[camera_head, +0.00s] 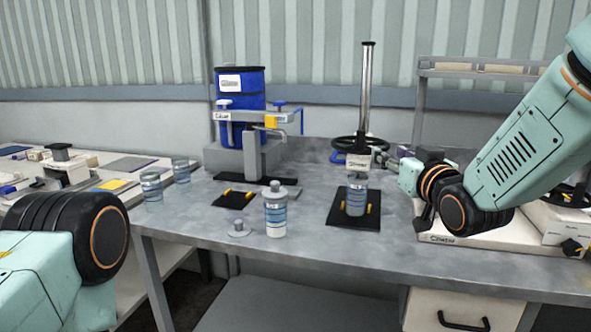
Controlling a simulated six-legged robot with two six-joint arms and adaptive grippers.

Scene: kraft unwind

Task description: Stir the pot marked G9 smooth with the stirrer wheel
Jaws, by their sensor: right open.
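The stirrer (365,95) stands at the back middle of the table: an upright metal post, a black hand wheel (348,146) and a white label plate. A blue-banded pot (356,205) stands upright below it on a black pad with yellow guides. Another banded pot (275,217), capped, stands nearer the front. The pot markings are too small to read, so I cannot tell which is G9. My right gripper (394,168) is open, just right of the stirrer, partly hidden behind its own wrist; it holds nothing visible. My left arm shows at lower left, but its gripper is out of view.
A blue-drum dispenser (240,95) stands at back left, with an empty black pad (233,199) before it. Two jars (151,188) stand at the table's left edge. A loose grey lid (238,229) lies near the front edge.

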